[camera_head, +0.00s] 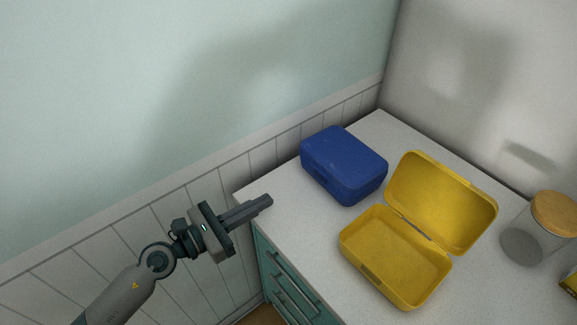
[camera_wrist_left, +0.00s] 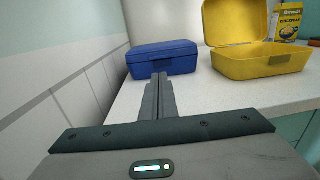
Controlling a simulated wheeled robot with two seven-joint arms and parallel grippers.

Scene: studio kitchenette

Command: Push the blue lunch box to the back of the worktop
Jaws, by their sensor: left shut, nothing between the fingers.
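The blue lunch box (camera_head: 343,165) is closed and stands on the worktop (camera_head: 284,203), near the panelled wall on the left. It also shows in the left wrist view (camera_wrist_left: 162,59), straight beyond the fingers. My left gripper (camera_head: 268,200) is shut and empty, at the near left edge of the worktop. Its fingertips point toward the worktop and are apart from the blue box. In the left wrist view the shut fingers (camera_wrist_left: 159,78) appear just below the box's front; the exact gap is hard to tell. My right gripper is not in view.
An open yellow lunch box (camera_head: 395,255) stands right of the blue one, close beside it. A glass jar with a wooden lid (camera_head: 553,213) and a yellow package (camera_head: 569,281) are farther right. Bare worktop lies behind the blue box, toward the corner. Teal drawers (camera_head: 288,290) are below.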

